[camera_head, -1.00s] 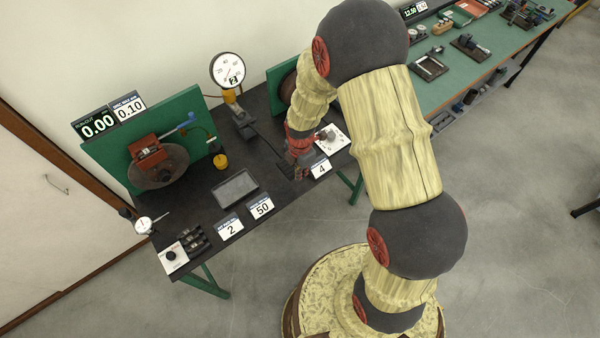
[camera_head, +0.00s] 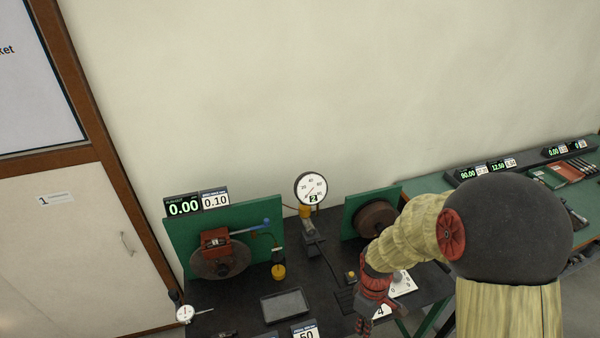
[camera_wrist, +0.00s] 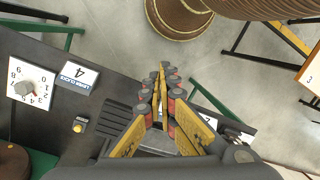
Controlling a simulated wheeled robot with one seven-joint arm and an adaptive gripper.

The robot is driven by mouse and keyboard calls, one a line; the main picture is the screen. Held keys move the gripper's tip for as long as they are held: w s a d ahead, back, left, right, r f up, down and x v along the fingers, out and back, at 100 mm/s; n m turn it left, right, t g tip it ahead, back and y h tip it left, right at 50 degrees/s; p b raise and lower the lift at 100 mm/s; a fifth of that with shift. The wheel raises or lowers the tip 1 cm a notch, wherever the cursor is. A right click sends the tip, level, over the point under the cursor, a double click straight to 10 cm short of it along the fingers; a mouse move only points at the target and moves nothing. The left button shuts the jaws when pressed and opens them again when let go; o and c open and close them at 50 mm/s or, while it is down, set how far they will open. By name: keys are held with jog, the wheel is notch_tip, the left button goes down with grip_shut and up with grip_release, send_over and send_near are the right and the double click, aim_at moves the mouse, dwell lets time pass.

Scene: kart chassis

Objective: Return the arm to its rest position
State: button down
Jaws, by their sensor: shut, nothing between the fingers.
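My gripper (camera_head: 365,322) hangs at the right part of the black bench (camera_head: 331,291) in the head view, pointing down in front of the slotted pad. In the wrist view my gripper (camera_wrist: 162,70) shows its fingers brought together at the tips with nothing between them. My arm runs from it up to the right, bent at a large dark joint.
A round gauge (camera_head: 311,189) stands at the bench's back. Green panels hold a disc with a red caliper (camera_head: 216,244) and a drum (camera_head: 377,219). A dial knob plate (camera_wrist: 31,84) lies near my gripper. A grey tray (camera_head: 285,305) lies left. Open floor (camera_wrist: 225,65) lies beyond the bench edge.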

jog(key=s+r+m+t+b, duration=0.3)
jog(key=s+r+m+b, duration=0.1)
jog(key=r+b, duration=0.3)
jog(key=s+r+m+t+b, duration=0.4)
jog(key=s+r+m+b, duration=0.1)
jog(key=r+b, duration=0.3)
jog(key=shift+s+d+r+t, duration=0.3)
jog(key=shift+s+d+r, duration=0.15)
jog(key=shift+s+r, duration=0.15)
